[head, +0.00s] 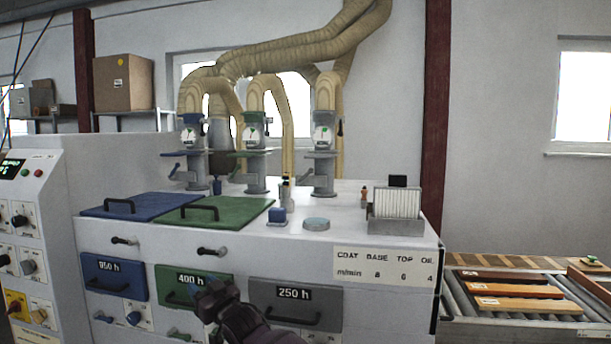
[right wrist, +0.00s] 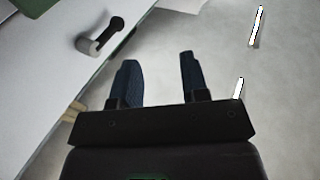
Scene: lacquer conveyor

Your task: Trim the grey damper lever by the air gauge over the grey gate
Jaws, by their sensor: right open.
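The grey damper column (head: 323,178) stands at the right of three columns on the white machine top. Its round air gauge (head: 322,135) has a white face with a small green mark; the needle is too small to read. My right gripper (head: 208,292) is low in front of the green 400 h drawer, well below and left of the lever. In the right wrist view its two fingers (right wrist: 157,80) are apart with nothing between them. My left gripper is not in view.
Blue (head: 190,140) and green (head: 255,140) columns stand left of the grey one. A blue lid (head: 140,205), green lid (head: 235,211), blue block (head: 277,216), round dish (head: 316,224) and card rack (head: 396,225) sit on top. Black handles (head: 212,251) jut from the front.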

